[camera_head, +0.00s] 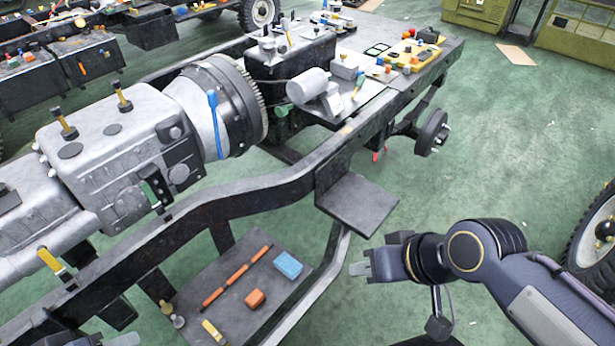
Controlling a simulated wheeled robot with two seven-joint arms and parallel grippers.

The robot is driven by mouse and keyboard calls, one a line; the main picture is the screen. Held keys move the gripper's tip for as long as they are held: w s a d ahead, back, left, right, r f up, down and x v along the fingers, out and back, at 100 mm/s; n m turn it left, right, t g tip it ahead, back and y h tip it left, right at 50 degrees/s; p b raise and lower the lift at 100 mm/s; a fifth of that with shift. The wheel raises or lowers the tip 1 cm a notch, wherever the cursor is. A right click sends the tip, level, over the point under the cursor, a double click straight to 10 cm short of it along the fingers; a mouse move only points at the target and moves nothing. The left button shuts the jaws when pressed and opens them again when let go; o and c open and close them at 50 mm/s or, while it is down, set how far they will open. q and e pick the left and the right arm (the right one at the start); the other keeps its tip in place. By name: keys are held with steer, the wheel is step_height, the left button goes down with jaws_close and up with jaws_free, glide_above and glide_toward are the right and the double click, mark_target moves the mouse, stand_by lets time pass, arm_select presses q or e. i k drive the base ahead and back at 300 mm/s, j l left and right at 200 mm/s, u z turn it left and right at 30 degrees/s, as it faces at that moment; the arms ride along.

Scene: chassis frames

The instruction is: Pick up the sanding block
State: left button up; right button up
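A blue block (288,265) lies on the low dark shelf (225,270) beneath the chassis rail. A smaller orange block (255,299) lies nearby on the same shelf. I cannot tell for certain which of the two is the sanding block. My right gripper (360,263) points left, to the right of the shelf and the blue block, with the curved frame rail between in the picture. It touches neither block. Its fingertips are small and seen end-on, so its opening is unclear.
An orange-red rod (236,276) and a yellow-handled tool (213,331) also lie on the shelf. A dark flat plate (357,203) juts from the chassis rail (250,197) above the gripper. Green floor (500,150) is clear at right, before a tire (595,240).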

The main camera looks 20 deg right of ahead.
mark_target(256, 297)
steer(key=i+j, duration=0.1)
steer(key=j, duration=0.35)
steer(key=j+z, duration=0.2)
steer(key=z, duration=0.25)
steer(key=j+z, duration=0.2)
steer(key=z, duration=0.25)
steer(key=j+z, duration=0.15)
steer(key=z, duration=0.8)
